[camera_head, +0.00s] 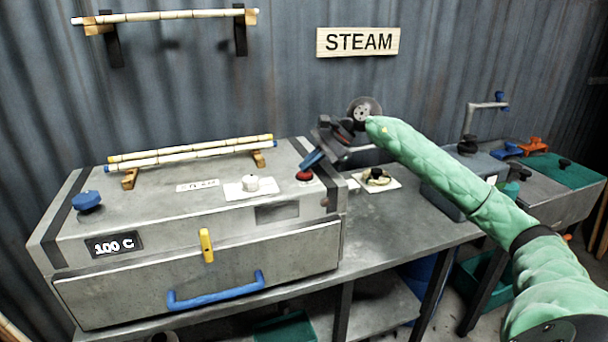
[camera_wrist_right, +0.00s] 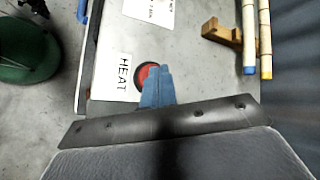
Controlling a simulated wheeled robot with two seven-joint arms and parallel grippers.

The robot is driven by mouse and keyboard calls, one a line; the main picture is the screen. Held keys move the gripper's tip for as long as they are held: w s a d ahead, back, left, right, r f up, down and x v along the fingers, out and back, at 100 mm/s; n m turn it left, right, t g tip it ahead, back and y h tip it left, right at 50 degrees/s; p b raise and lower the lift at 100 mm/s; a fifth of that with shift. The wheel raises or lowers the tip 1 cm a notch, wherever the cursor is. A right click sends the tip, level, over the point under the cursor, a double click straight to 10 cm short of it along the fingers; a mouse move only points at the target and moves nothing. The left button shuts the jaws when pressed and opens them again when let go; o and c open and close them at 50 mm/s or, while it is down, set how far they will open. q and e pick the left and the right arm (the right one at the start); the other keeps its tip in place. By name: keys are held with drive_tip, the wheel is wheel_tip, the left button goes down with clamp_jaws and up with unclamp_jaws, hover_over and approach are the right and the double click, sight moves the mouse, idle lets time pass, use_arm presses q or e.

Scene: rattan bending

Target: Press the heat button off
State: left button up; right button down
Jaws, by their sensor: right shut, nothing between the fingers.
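The red heat button (camera_head: 305,175) is on the top right of the grey metal steam box (camera_head: 140,215). In the right wrist view, the red button (camera_wrist_right: 144,75) sits beside a white label reading HEAT (camera_wrist_right: 124,77). My right gripper (camera_head: 312,160) is shut and empty, its blue fingers just above and behind the button in the head view. In the right wrist view, the blue fingertips (camera_wrist_right: 157,72) cover the right part of the button. I cannot tell whether they touch it. The box display (camera_head: 114,245) reads 100 C. My left gripper is out of view.
A white knob (camera_head: 251,183) stands left of the button. Bamboo-like sticks (camera_head: 190,150) lie on wooden rests on the box top. A yellow latch (camera_head: 206,245) and a blue handle (camera_head: 216,295) are on the front. A small dark knob (camera_head: 377,176) sits on the bench to the right.

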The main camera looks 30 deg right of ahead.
sight(309, 173)
drive_tip(key=shift+r+p, duration=0.35)
drive_tip(key=shift+r, duration=2.7)
